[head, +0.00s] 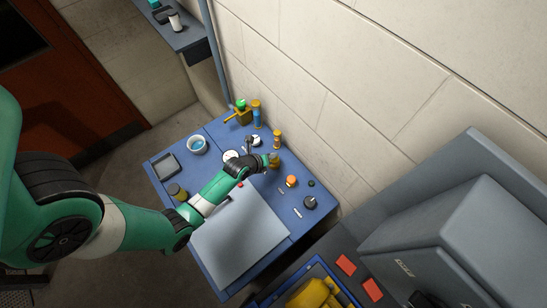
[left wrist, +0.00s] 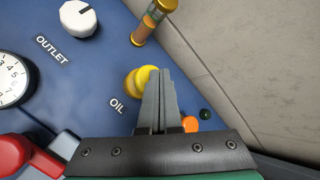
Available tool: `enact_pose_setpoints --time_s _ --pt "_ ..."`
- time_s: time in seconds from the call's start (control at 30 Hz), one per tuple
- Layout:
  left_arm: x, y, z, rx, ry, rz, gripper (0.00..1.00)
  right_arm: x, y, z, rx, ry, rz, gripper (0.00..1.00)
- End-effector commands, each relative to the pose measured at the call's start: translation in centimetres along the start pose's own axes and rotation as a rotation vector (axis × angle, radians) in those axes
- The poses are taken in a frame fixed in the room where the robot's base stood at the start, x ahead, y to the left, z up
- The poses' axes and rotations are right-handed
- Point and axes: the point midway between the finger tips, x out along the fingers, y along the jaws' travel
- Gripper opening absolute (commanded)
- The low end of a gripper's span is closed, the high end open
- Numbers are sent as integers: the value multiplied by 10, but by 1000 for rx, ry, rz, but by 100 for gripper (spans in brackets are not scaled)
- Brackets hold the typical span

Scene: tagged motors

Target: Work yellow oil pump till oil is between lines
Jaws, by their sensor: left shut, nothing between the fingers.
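The yellow oil pump (left wrist: 138,82) is a round stepped knob on the blue panel, beside the label OIL (left wrist: 116,106). It also shows at the fingertips in the head view (head: 275,160). My left gripper (left wrist: 155,75) is shut and empty, its fingertips over the right part of the pump; I cannot tell whether they touch it. It also shows in the head view (head: 265,161). The oil sight glass (left wrist: 151,22), a clear tube with brass ends and orange oil in its lower part, stands beyond the pump; its lines are not readable. My right gripper is not in view.
A white OUTLET knob (left wrist: 78,18) and a dial gauge (left wrist: 12,78) lie left of the pump. Orange (head: 291,181) and dark green (head: 311,183) buttons and a black knob (head: 310,202) are nearby. The block wall (head: 320,120) rises close behind the panel.

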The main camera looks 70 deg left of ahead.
Motion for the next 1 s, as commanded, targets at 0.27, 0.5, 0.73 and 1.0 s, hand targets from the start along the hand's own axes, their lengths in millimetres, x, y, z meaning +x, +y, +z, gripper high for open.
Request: enact_pose_setpoints --time_s 0.27,0.5,0.73,1.0 --pt "0 0 0 0 0 0 0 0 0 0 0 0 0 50" --pt "2 1 -1 0 0 0 0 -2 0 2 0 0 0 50" --pt "4 3 -3 0 0 0 0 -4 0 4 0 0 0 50" --pt "6 4 -4 0 0 0 0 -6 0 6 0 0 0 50"
